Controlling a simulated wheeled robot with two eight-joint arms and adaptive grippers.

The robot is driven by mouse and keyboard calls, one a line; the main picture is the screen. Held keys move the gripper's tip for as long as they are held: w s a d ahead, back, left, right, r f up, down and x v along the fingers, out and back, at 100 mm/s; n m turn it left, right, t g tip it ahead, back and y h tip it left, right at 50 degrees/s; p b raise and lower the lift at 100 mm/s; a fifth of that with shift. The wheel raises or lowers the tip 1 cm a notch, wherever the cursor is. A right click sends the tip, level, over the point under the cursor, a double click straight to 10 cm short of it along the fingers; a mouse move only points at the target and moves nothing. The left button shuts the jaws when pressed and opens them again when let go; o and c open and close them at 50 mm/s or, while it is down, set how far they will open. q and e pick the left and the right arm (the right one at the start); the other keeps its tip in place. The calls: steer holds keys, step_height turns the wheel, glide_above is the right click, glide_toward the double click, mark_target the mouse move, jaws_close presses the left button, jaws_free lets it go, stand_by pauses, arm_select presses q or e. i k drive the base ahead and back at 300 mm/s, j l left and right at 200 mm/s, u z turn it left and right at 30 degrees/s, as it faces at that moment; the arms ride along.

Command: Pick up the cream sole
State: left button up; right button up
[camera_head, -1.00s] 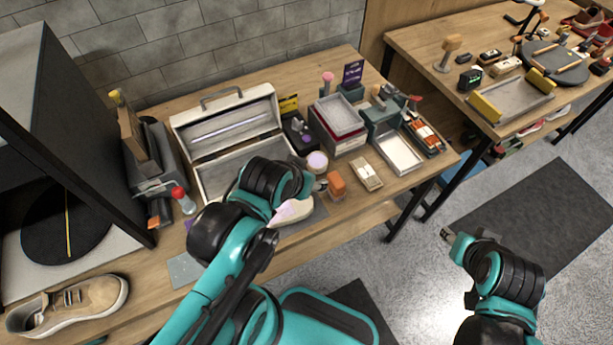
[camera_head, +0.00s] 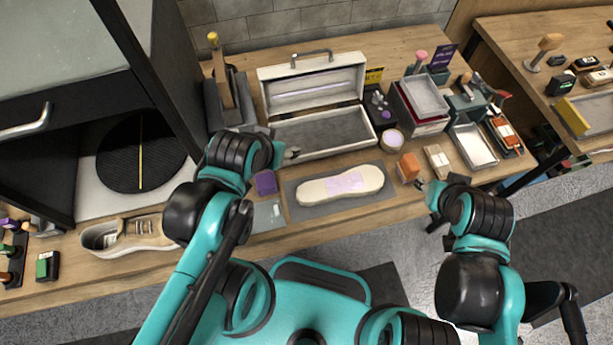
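The cream sole (camera_head: 318,190) lies flat on a grey mat (camera_head: 296,213) near the front edge of the workbench, with a pale pink patch on its middle. My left gripper (camera_head: 291,154) is up and left of the sole, in front of the open white case, and apart from the sole. Its fingers are small in view and nothing shows between them. My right gripper (camera_head: 421,185) is just right of the sole's right end, near the orange block and the bench's front edge, and apart from the sole. Its fingers look slightly parted, with nothing between them.
An open white case (camera_head: 315,139) stands behind the mat. An orange block (camera_head: 408,167) and a round jar (camera_head: 392,140) are right of the sole. A purple block (camera_head: 265,183) lies left of it.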

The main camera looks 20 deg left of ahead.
mark_target(363, 180)
steer(key=i+l+u, duration=0.2)
steer(key=l, duration=0.25)
steer(key=i+l+u, duration=0.15)
steer(key=l, duration=0.3)
steer(key=l+u, duration=0.2)
steer(key=l, duration=0.3)
steer(key=i+l+u, duration=0.15)
steer(key=l, duration=0.35)
steer(key=u, duration=1.55)
